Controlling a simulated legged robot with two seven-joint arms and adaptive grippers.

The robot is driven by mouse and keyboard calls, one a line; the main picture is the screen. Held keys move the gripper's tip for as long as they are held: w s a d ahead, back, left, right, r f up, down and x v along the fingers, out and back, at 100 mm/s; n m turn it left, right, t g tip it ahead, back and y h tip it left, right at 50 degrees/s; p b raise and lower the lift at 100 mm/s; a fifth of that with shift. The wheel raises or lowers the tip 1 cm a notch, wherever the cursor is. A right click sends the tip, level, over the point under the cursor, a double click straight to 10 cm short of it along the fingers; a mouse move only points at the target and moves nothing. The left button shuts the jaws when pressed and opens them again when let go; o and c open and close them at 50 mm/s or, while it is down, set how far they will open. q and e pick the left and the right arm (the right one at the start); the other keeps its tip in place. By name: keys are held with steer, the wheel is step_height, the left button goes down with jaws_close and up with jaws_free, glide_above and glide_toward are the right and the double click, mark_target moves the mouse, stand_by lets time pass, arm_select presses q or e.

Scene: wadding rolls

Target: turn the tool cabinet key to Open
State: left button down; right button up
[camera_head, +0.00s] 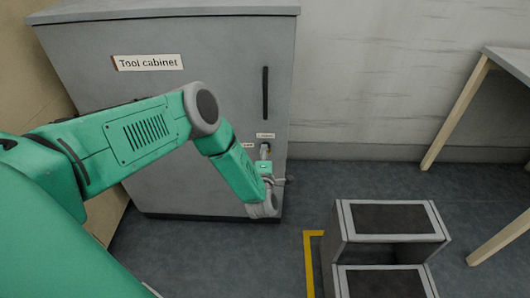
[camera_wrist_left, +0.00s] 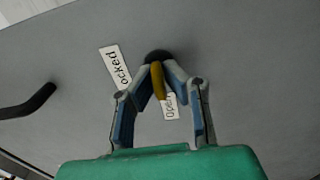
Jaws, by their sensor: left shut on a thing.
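The grey tool cabinet (camera_head: 195,120) stands against the wall, with a "Tool cabinet" label on its front. Its yellow key (camera_wrist_left: 158,82) sits in the dark round lock (camera_wrist_left: 157,56). My left gripper (camera_wrist_left: 158,72) is shut on the key, a blue-padded finger on each side. In the head view my left gripper (camera_head: 265,153) is at the lock on the cabinet's lower right and mostly covers it. The "Locked" label (camera_wrist_left: 116,67) is left of the lock in the wrist view. The "Open" label (camera_wrist_left: 170,105) is partly hidden behind the key and a finger. My right gripper is out of view.
A dark vertical handle (camera_head: 265,93) is above the lock. A grey step stool (camera_head: 390,220) stands right of the cabinet, beside yellow floor tape (camera_head: 310,262). A wooden-legged table (camera_head: 508,60) is at the right edge. Floor between cabinet and stool is clear.

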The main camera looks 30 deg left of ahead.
arm_select(q)
steer(key=shift+s+f, duration=0.1)
steer(key=shift+f, duration=0.1)
steer(key=c, duration=1.7)
jaws_free()
steer(key=shift+a, duration=0.1)
steer(key=shift+s+d, duration=0.2)
steer(key=v, duration=1.1)
steer(key=shift+s+d+f, duration=0.1)
steer(key=shift+d, duration=0.05)
